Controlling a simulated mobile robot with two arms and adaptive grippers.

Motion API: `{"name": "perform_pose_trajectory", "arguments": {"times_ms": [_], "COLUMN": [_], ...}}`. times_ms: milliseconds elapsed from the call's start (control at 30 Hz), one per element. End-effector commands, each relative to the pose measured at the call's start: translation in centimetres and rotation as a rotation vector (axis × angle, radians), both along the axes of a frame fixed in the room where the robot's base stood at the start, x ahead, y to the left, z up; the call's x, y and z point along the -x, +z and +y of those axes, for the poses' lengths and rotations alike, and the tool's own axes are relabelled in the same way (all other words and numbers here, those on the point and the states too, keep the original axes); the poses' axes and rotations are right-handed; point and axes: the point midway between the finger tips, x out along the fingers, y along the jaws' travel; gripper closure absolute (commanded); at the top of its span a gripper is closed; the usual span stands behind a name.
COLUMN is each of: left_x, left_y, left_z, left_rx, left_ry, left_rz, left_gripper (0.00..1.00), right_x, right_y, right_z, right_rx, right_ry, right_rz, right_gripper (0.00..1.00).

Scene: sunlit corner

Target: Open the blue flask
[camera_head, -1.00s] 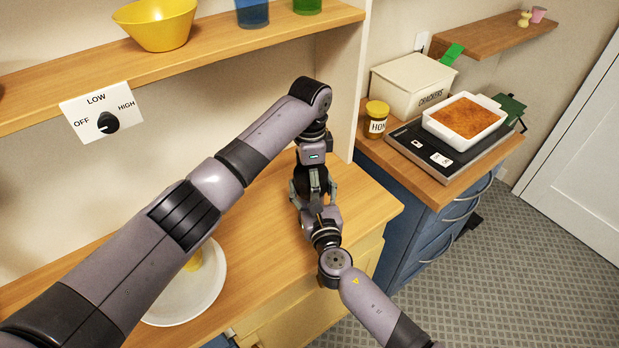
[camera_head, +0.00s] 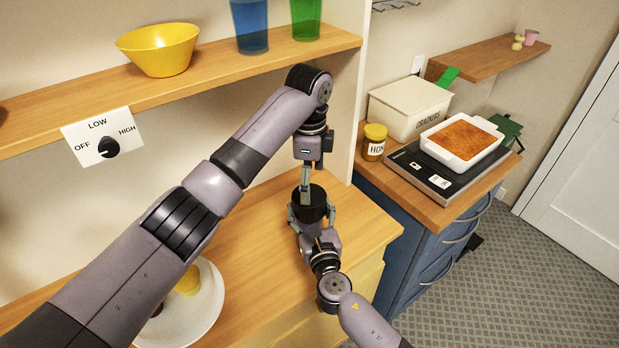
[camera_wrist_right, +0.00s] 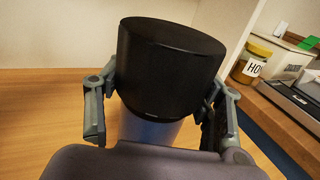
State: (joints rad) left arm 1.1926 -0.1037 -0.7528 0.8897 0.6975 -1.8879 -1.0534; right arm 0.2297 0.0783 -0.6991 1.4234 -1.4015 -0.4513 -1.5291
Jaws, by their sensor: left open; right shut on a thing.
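The blue flask (camera_wrist_right: 150,132) stands upright in the right wrist view, with a wide black lid (camera_wrist_right: 165,65) on top. Only a strip of its blue-grey body shows below the lid. My right gripper (camera_wrist_right: 155,115) is shut on the flask, one finger on each side. In the head view the black lid (camera_head: 308,203) shows between the right gripper's fingers, and the body is hidden. My left gripper (camera_head: 305,187) is open and points down at the lid from above; whether its tips touch the lid is unclear.
A white plate (camera_head: 208,318) with a yellow item (camera_head: 189,280) lies at lower left. The shelf (camera_head: 215,62) above holds a yellow bowl (camera_head: 158,48), a blue cup (camera_head: 251,25) and a green cup (camera_head: 306,18). Bare wooden counter (camera_head: 250,235) surrounds the flask.

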Motion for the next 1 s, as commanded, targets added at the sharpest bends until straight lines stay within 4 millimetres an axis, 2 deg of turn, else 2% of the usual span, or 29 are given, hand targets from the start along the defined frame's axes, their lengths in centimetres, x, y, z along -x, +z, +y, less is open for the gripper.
{"name": "perform_pose_trajectory", "arguments": {"times_ms": [300, 433, 600, 833, 1000], "left_x": [0.1, 0.1, 0.0, 0.0, 0.0], "left_y": [-5.0, -6.4, -7.3, -7.4, -7.4], "left_z": [0.1, 0.0, 0.0, 0.0, 0.0], "left_rx": [-0.002, -0.001, 0.000, 0.000, 0.000], "left_ry": [0.001, 0.001, 0.001, 0.002, 0.002], "left_rz": [0.004, 0.003, 0.001, 0.001, 0.001], "left_gripper": [0.16, 0.16, 0.16, 0.16, 0.26], "right_x": [0.0, 0.0, 0.0, 0.0, 0.0], "right_y": [0.0, 0.0, 0.0, 0.0, 0.0], "right_z": [0.0, 0.0, 0.0, 0.0, 0.0], "right_rx": [0.000, 0.000, 0.000, 0.000, 0.000], "right_ry": [0.001, 0.001, 0.001, 0.001, 0.000], "right_rz": [0.000, 0.000, 0.000, 0.000, -0.001], "right_gripper": [1.00, 1.00, 1.00, 1.00, 1.00]}}
